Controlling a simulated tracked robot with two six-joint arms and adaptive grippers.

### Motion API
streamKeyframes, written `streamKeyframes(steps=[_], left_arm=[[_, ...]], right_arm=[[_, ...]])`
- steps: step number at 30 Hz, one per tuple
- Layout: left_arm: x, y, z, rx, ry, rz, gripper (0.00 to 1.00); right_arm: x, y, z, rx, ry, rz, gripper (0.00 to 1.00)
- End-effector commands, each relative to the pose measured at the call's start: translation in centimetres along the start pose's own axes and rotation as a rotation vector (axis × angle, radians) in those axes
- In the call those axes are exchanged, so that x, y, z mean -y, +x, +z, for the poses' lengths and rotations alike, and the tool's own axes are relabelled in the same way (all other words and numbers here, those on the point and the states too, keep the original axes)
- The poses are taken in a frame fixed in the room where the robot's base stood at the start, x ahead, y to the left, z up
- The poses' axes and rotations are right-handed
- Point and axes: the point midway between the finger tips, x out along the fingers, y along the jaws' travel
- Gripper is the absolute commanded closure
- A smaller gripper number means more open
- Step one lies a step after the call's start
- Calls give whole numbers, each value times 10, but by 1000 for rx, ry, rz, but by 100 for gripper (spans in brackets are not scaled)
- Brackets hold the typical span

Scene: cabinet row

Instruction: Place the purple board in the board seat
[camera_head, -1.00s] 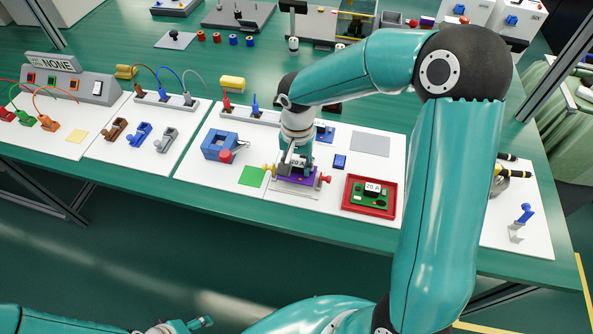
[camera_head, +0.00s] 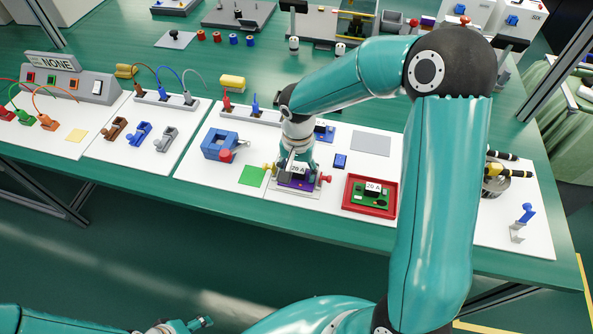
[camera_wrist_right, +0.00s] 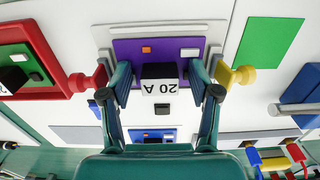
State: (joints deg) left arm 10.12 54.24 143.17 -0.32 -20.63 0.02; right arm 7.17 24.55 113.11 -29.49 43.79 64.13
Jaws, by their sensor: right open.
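The purple board (camera_head: 296,183) lies in the grey board seat (camera_head: 305,194), between a red knob and a yellow knob. In the right wrist view the board (camera_wrist_right: 180,63) appears flat, with the seat's light rim (camera_wrist_right: 218,38) around it. My right gripper (camera_wrist_right: 161,92) is open, its fingers on either side of the board's black block labelled 20 A (camera_wrist_right: 158,86), with small gaps. In the head view the right gripper (camera_head: 297,172) is over the board and hides part of it. My left gripper (camera_head: 190,325) is low at the bottom edge, away from the bench; its jaws are unclear.
A red tray (camera_head: 347,206) with a green 20 A board (camera_head: 371,193) stands right of the seat. A green square (camera_head: 252,176) and a blue vise-like block (camera_head: 220,146) are to the left. A grey pad (camera_head: 371,144) lies behind.

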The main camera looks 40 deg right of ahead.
Motion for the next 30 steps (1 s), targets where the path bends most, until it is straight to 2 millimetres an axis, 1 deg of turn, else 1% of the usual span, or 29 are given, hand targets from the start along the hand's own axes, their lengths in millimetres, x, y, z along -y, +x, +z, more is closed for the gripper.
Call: streamKeyframes(steps=[3, 5, 8, 18, 21, 25, 30], left_arm=[[-1, -4, 0, 0, 0, 0, 38], [-1, -2, 0, 0, 0, 0, 38], [-1, -3, 0, 0, 0, 0, 38], [-2, -6, 0, 0, 0, 0, 38], [-2, -7, 0, 0, 0, 0, 38], [-3, -7, 0, 0, 0, 0, 38], [-3, -7, 0, 0, 0, 0, 38]], right_arm=[[0, -4, 0, 0, 0, 0, 38], [0, -8, -1, -3, 1, -2, 38], [1, -21, -1, -4, 1, -3, 38], [1, -89, -1, -3, 1, -4, 38], [1, -104, -1, -3, 0, -3, 38], [0, -117, 0, -1, 0, -1, 38], [0, -122, 0, 0, 0, 0, 38]])
